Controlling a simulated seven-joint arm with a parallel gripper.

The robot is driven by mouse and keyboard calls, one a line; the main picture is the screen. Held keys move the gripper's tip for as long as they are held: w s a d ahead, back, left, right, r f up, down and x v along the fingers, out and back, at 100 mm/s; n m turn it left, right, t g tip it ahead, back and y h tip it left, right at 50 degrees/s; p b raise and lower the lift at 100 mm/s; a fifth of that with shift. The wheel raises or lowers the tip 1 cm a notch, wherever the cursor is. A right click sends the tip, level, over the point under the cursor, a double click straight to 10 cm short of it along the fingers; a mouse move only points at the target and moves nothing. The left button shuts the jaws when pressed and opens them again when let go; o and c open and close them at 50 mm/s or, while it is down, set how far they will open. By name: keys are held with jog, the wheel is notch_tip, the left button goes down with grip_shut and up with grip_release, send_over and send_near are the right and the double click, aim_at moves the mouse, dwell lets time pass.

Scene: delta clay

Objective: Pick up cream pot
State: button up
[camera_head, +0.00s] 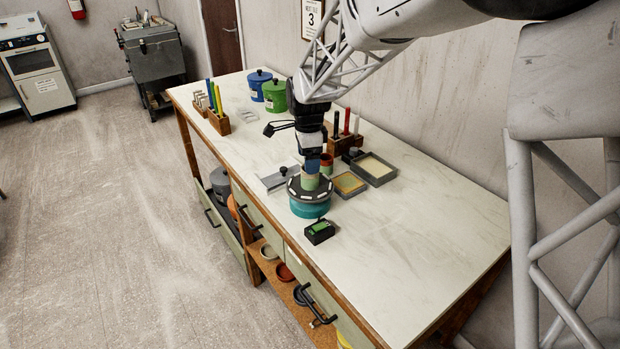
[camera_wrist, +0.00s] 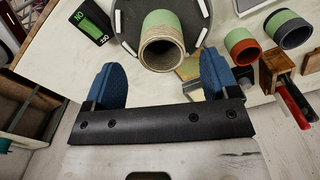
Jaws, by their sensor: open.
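The cream pot (camera_wrist: 162,42) stands on the dark round wheel (camera_wrist: 202,28); in the wrist view it has a tan ribbed rim, a hollow mouth and a green band. In the head view the pot (camera_head: 310,183) shows as a small pale green and tan form on top of the wheel (camera_head: 309,208), which has a teal base. My gripper (camera_wrist: 163,78) is open and empty, its two blue fingers spread to the left and right of the pot's mouth. In the head view my gripper (camera_head: 313,164) is right above the pot and partly hides it. Contact cannot be told.
An orange-rimmed pot (camera_wrist: 242,46) and a grey-rimmed pot (camera_wrist: 290,28) stand close to the right in the wrist view. Trays (camera_head: 374,168) lie behind. The worktop at right is clear.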

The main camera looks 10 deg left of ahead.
aim_at(310, 176)
jog(key=shift+f, duration=0.3)
jog(key=shift+w+d+f, duration=0.1)
jog(key=shift+f, duration=1.2)
jog(key=shift+w+d+f, duration=0.1)
jog(key=shift+f, duration=1.2)
jog(key=c, duration=1)
jog(key=shift+c, duration=0.2)
jog(key=shift+r, duration=0.15)
